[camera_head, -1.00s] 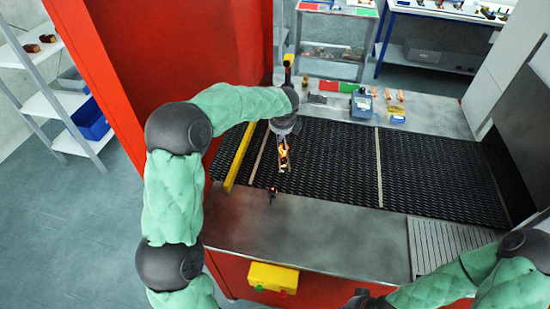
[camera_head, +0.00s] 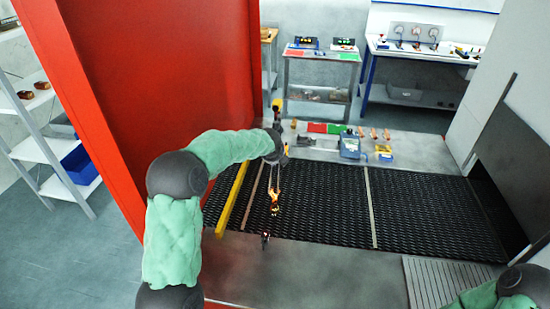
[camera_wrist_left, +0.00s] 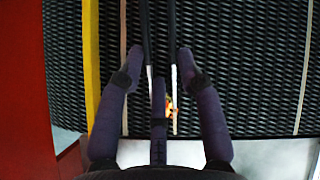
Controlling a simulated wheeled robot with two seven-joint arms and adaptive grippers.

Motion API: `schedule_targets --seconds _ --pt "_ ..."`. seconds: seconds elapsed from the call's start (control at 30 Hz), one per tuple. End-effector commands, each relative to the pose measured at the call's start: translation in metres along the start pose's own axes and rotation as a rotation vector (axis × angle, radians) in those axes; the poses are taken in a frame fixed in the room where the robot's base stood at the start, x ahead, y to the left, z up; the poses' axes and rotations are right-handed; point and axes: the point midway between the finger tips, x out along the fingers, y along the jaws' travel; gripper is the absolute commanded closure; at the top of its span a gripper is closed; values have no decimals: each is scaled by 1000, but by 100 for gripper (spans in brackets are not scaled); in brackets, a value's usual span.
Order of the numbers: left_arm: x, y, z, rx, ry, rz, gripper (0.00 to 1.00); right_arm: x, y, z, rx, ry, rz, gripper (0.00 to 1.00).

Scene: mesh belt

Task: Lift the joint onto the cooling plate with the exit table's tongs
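The joint (camera_head: 274,200) glows orange and lies over the black mesh belt (camera_head: 320,205), near its left end. It also shows in the left wrist view (camera_wrist_left: 169,106), low between the tongs' arms. The tongs (camera_wrist_left: 173,40) are two dark arms with pale lower strips. My left gripper (camera_head: 276,162) is above the joint, its purple fingers on either side of the tongs in the left wrist view (camera_wrist_left: 159,57). Whether the tongs' jaws touch the joint is unclear. I cannot identify the cooling plate for sure; a ribbed grey plate (camera_head: 435,281) sits at the front right. My right gripper is out of frame.
A yellow bar (camera_head: 233,200) crosses the belt's left end beside a red wall (camera_head: 160,80). A steel bench (camera_head: 425,150) behind the belt holds red and green plates and a blue device (camera_head: 350,145). A small dark object (camera_head: 265,240) is at the belt's near edge.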

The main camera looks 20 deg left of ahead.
Motion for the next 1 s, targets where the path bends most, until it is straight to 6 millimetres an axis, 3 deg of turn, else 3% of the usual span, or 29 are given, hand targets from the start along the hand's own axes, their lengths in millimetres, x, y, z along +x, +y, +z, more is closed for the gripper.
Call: schedule_targets --seconds 1.0 --pt "63 22 -46 0 0 0 66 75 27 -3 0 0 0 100"
